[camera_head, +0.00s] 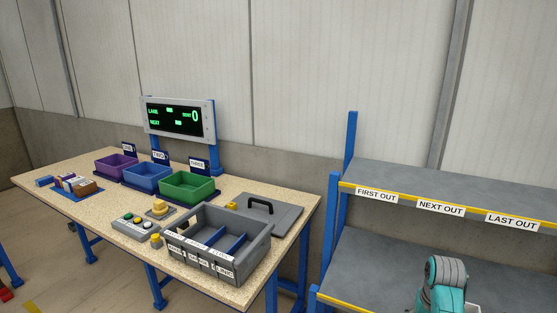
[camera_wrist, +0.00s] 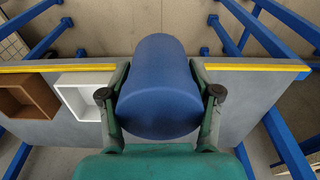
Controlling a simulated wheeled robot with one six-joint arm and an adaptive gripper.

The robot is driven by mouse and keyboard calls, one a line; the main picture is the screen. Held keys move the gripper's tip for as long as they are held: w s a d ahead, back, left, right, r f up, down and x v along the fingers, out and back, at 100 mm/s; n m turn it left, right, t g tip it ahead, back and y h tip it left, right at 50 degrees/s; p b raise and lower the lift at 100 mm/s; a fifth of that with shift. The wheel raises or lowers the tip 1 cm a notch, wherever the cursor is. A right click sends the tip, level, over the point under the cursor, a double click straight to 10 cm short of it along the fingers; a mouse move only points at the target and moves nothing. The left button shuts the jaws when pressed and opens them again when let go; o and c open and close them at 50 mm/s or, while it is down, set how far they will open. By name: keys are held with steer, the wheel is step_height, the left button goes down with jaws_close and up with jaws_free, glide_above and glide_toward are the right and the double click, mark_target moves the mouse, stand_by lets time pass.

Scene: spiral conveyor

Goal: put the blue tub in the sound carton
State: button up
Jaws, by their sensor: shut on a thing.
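The blue tub (camera_wrist: 158,85) is a rounded blue cylinder held between the two fingers of my gripper (camera_wrist: 160,95) in the wrist view. It is over a grey shelf board with a yellow edge. Two open boxes are on that board to the left of the tub: a brown carton (camera_wrist: 40,92) and a white carton (camera_wrist: 73,80), side by side. The white one is nearer my gripper. The frames do not show which carton is sound. In the head view only my teal arm shows at the lower right; my gripper and the tub are hidden there.
The shelf rack (camera_head: 450,180) has labels FIRST OUT, NEXT OUT and LAST OUT above a lower grey board. Blue posts flank it. At left, a workbench (camera_head: 215,277) bears purple, blue and green bins, a grey divided tray (camera_head: 262,243), a button box and a display screen (camera_head: 180,118).

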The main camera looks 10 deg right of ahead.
steer(key=s+a+f+n, duration=0.1)
steer(key=a+f+n, duration=0.2)
steer(key=a+f, duration=0.6)
steer(key=a, duration=0.4)
steer(key=shift+a+f, duration=0.15)
steer(key=shift+a, duration=0.1)
steer(key=s+a+f+n, duration=0.1)
steer(key=s+a+f, duration=0.1)
steer(key=a+f, duration=0.1)
steer(key=s+a+f+n, duration=0.1)
steer(key=s+a+f, duration=0.1)
steer(key=a, duration=0.4)
steer(key=s+a+f+n, duration=0.1)
steer(key=s+a+f, duration=0.1)
steer(key=a+f, duration=0.2)
steer(key=shift+s+a+f+y, duration=0.15)
steer(key=shift+a+f+y, duration=0.1)
steer(key=shift+a+y, duration=0.25)
